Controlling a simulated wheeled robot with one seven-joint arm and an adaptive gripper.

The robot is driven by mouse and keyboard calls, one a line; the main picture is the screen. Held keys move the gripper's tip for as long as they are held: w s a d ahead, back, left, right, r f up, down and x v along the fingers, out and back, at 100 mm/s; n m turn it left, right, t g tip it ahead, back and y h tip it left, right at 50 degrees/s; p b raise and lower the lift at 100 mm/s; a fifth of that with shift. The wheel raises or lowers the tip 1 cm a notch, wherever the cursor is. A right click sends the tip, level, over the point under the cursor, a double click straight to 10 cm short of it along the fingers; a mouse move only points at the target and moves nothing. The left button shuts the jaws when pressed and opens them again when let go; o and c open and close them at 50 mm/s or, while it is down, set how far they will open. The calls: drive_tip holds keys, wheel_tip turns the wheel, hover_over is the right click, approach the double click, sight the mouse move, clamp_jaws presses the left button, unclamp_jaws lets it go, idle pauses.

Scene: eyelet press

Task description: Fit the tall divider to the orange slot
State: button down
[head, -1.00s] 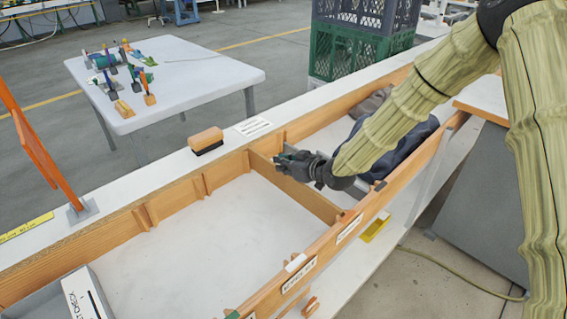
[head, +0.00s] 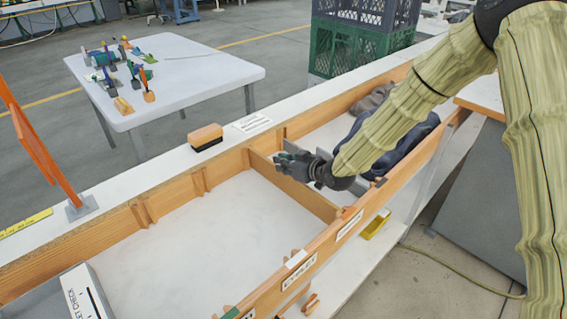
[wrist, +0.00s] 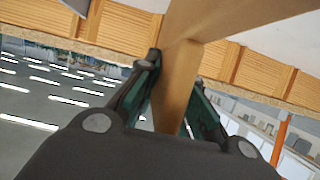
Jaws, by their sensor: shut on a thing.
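The tall divider (head: 311,198) is a plain wooden board lying across the long wooden tray (head: 100,240). My gripper (head: 292,164) is shut on its upper edge. In the wrist view the divider (wrist: 177,80) stands between the two fingers (wrist: 175,90). Its far end is close to a pair of wooden cleats (head: 248,160) on the far wall. Its near end is close to a small orange mark (head: 350,213) on the near rail. I cannot tell whether either end sits inside a slot, and the lower edge's seating is unclear.
Dark cloth bundles (head: 405,145) lie in the tray's right part. A brush (head: 205,137) lies on the bench beyond the far wall. An orange frame (head: 40,155) stands at left, and a grey box (head: 80,293) is in the tray's near left. The middle is bare.

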drive_tip(key=shift+f, duration=0.4)
drive_tip(key=c, duration=1.5)
unclamp_jaws()
drive_tip(key=shift+o, duration=0.2)
drive_tip(key=shift+r+p, duration=1.3)
drive_tip(key=shift+r, duration=1.2)
